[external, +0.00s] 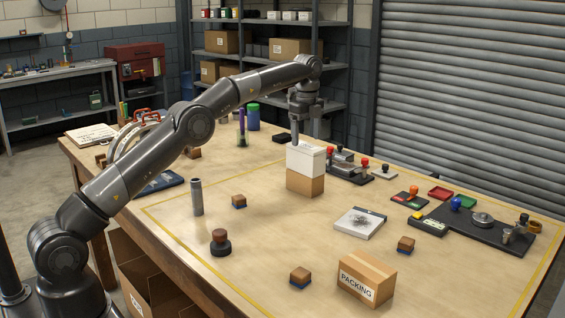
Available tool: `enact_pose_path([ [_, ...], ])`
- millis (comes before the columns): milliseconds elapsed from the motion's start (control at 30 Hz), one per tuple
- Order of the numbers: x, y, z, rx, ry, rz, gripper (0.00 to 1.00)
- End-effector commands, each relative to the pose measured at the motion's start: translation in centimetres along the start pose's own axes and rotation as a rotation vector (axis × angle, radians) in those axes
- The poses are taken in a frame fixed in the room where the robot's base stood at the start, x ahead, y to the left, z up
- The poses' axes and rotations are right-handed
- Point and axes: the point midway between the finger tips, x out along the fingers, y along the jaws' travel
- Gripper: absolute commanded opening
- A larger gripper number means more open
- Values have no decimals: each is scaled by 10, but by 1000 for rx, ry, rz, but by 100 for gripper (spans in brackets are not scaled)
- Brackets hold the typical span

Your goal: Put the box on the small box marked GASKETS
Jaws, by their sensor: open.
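A white box (308,162) rests upright on a small brown cardboard box (305,185) near the middle of the table. No GASKETS marking can be read on the brown box's visible sides. My gripper (296,143) points down at the top left of the white box. It is open, with its fingertips at or just above the top edge; whether they touch it is not clear. Another cardboard box, marked PACKING (367,279), stands at the front of the table.
Several small brown and blue blocks (300,277) stand about the table. A grey cylinder (197,197) stands at left, a white tile with a dark pattern (360,222) lies at right. Black trays of tools (480,232) lie along the right edge. The middle front is mostly clear.

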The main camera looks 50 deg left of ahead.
Motion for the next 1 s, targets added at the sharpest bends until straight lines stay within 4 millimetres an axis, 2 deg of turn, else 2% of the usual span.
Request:
enact_pose_path([
  [167,-8,4,-1,-18,-1,-7,76],
  [367,-50,29,-2,-135,-3,-51,76],
  [500,-83,60,-2,-256,1,-92,76],
  [700,-119,113,1,-434,16,-151,76],
  [867,-138,162,4,-577,38,-197,76],
  [1000,-147,209,7,-704,64,-234,76],
])
